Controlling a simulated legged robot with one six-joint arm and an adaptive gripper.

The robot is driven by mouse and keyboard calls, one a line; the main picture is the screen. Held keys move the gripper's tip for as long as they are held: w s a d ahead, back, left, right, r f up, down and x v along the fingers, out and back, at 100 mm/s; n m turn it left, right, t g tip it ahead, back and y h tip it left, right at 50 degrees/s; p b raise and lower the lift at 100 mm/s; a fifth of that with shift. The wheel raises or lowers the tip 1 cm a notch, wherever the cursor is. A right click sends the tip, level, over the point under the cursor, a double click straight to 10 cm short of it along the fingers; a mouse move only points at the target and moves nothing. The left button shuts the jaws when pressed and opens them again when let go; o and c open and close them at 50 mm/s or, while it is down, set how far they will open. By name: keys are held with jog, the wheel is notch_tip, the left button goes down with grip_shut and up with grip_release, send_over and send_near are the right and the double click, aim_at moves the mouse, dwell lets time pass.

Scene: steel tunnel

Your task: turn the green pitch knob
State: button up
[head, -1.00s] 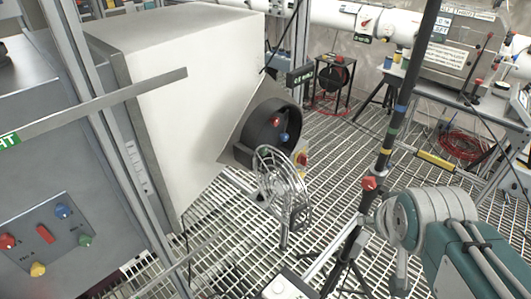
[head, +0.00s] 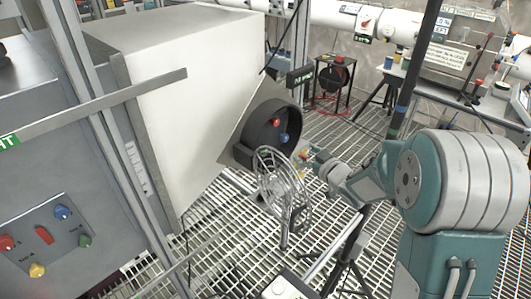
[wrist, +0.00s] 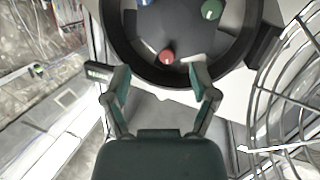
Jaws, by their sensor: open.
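A round black housing (head: 268,128) on a slanted plate holds a red knob (head: 276,121) and a blue knob (head: 284,138). In the wrist view, the black ring (wrist: 115,45) surrounds a green knob (wrist: 211,9) at the upper right, the red knob (wrist: 167,55) lower in the middle and the blue one at the top edge. The green knob does not show in the housing in the head view. My gripper (wrist: 162,80) is open and empty, its fingers spread below the red knob, apart from the green knob. No pitch label is readable.
An open wire cage cover (head: 282,190) stands close beside my gripper, and at right in the wrist view. A grey panel (head: 45,228) at left carries several coloured knobs, one green (head: 84,241). A white box (head: 180,90) stands behind the housing. A tripod (head: 350,250) stands below my arm.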

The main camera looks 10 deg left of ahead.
jog(key=s+a+f+n+g+y, duration=0.1)
jog(key=a+f+n+g+y, duration=0.1)
jog(key=a+f+y, duration=0.25)
jog(key=x, duration=1)
jog(key=shift+w+f, duration=0.15)
jog(key=shift+f, duration=0.2)
jog(key=shift+c, duration=0.3)
grip_shut()
